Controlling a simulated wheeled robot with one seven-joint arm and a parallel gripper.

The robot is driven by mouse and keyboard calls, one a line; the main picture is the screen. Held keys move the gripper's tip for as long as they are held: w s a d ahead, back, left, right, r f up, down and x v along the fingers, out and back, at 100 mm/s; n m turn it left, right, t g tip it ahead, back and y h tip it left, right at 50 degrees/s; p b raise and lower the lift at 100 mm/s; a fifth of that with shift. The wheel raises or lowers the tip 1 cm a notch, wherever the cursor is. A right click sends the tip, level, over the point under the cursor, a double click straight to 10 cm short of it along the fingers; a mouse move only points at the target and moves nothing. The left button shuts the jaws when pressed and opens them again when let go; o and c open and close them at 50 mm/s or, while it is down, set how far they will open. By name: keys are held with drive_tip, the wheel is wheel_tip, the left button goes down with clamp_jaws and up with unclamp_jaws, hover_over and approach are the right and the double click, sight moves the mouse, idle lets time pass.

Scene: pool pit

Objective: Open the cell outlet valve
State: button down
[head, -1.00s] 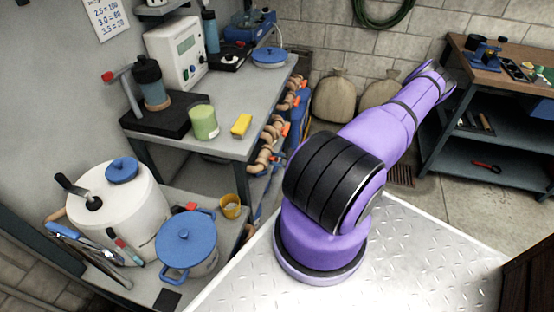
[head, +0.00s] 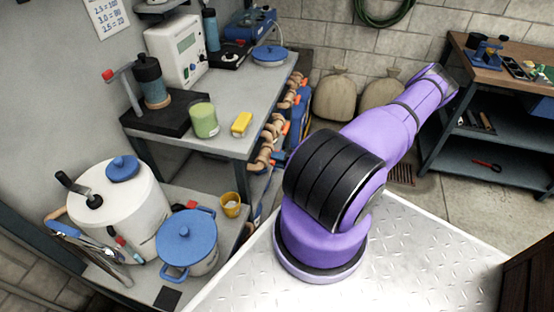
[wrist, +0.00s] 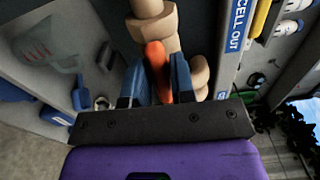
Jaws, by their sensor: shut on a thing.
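In the wrist view, an orange valve handle (wrist: 158,70) stands on a tan pipe fitting (wrist: 153,28). My gripper (wrist: 155,82) has one blue finger on each side of the handle and is shut on it. A blue label reading "CELL OUT" (wrist: 237,35) is on the panel just to the right. The handle's lower end is hidden behind my gripper's dark body. In the head view my gripper is out of sight; several tan fittings with orange handles (head: 276,132) line the side of the bench.
The grey bench (head: 225,142) carries a green cup (head: 203,119) and a yellow block (head: 241,124). A white drum (head: 125,210) and blue-lidded pot (head: 187,240) stand on a lower shelf.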

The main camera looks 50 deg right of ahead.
drive_tip(key=shift+n, duration=0.4)
drive_tip(key=c, duration=1.1)
unclamp_jaws()
